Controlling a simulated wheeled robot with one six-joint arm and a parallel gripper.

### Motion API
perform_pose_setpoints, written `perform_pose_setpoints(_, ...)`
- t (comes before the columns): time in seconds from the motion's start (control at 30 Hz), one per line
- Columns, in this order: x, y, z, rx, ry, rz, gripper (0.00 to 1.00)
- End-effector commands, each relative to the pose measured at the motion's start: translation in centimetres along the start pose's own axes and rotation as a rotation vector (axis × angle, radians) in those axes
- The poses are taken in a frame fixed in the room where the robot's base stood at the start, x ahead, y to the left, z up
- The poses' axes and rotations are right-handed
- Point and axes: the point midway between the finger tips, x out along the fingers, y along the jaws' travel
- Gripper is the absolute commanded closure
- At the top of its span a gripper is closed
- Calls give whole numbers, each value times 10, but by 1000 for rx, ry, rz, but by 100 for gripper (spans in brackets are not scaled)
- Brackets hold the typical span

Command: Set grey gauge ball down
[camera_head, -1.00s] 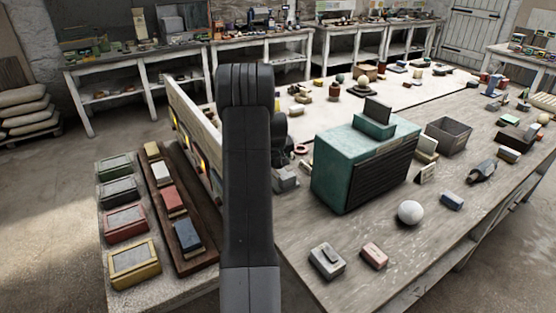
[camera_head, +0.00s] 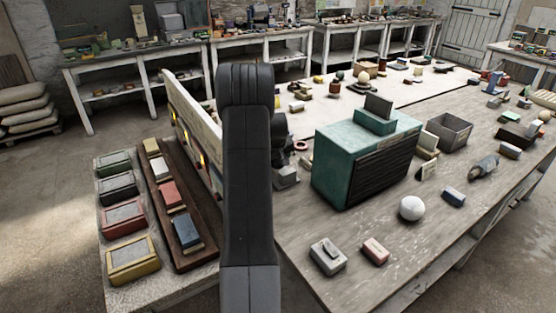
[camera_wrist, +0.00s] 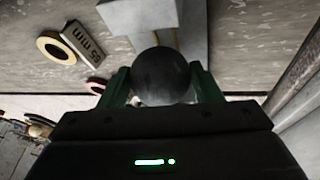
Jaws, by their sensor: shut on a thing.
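The grey gauge ball (camera_wrist: 160,72) shows in the wrist view as a dark, smooth sphere. My gripper (camera_wrist: 160,88) has its green fingers closed on the ball's two sides. A pale grey block (camera_wrist: 150,15) lies beyond the ball, which partly covers it; I cannot tell whether they touch.
In the head view, a green cabinet (camera_head: 335,172) stands right of my arm on the bench. An upright board (camera_head: 190,125) stands to the left. A white ball (camera_head: 411,208) and several small blocks lie on the right. The front right of the bench has free room.

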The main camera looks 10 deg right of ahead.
Motion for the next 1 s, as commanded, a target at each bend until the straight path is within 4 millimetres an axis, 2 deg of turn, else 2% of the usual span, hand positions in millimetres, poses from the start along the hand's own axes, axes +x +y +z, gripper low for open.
perform_pose_setpoints(1.0,18,-4,7,0,2,1,77)
